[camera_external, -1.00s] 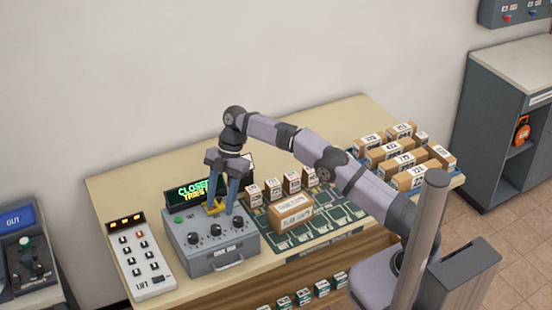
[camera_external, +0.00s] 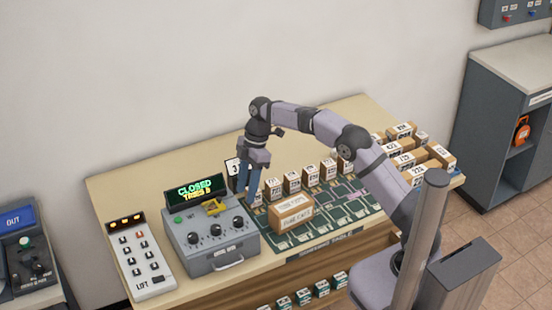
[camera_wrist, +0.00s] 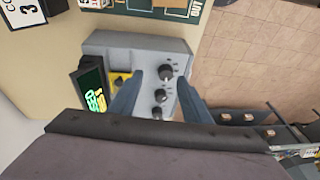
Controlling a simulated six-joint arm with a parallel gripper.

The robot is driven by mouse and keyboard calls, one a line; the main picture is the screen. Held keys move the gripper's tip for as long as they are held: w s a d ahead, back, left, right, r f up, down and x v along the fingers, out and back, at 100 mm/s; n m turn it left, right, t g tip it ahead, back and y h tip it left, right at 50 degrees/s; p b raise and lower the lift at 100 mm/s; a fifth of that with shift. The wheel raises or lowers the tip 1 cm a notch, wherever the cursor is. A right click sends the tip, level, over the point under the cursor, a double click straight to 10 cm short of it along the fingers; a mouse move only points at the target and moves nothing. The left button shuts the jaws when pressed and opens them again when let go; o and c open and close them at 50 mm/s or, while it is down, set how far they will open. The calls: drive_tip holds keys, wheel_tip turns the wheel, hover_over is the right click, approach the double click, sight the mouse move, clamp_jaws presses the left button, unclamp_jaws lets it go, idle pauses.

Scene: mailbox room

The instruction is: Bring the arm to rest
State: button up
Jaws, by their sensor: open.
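My gripper (camera_external: 250,182) is open and empty in the external view, pointing down above the table between the grey control box and the row of small boxes. In the wrist view its two blue fingers (camera_wrist: 158,92) stand apart, with the grey box (camera_wrist: 135,42) and its black knobs beyond them. The grey control box (camera_external: 215,253) has several knobs, a yellow part (camera_external: 213,207) on top and a display (camera_external: 195,190) reading "CLOSED" with a second line below. My arm arches from the right over the table.
A large carton (camera_external: 291,213) sits on the green sorting board (camera_external: 338,208), with several small numbered boxes behind it. More cartons (camera_external: 412,160) stand at the right. A white lift panel (camera_external: 143,258) lies at the left. A dark grey cabinet (camera_external: 500,120) stands at the far right.

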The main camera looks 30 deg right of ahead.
drive_tip(key=s+d+f+m+t+h, duration=0.1)
drive_tip(key=s+d+m, duration=0.4)
drive_tip(key=d, duration=0.3)
drive_tip(key=s+d+f+m+h, duration=0.1)
drive_tip(key=s+d+m, duration=0.35)
drive_tip(key=d, duration=0.45)
drive_tip(key=s+d+f+m, duration=0.2)
drive_tip(key=s+d+m, duration=0.2)
drive_tip(key=s, duration=0.4)
drive_tip(key=s+d+f+m+h, duration=0.1)
drive_tip(key=s+d+f+m, duration=0.2)
drive_tip(key=s, duration=0.5)
drive_tip(key=shift+d+f+m, duration=0.3)
drive_tip(key=shift+d+m, duration=0.35)
drive_tip(key=shift+d, duration=0.4)
drive_tip(key=shift+c, duration=0.6)
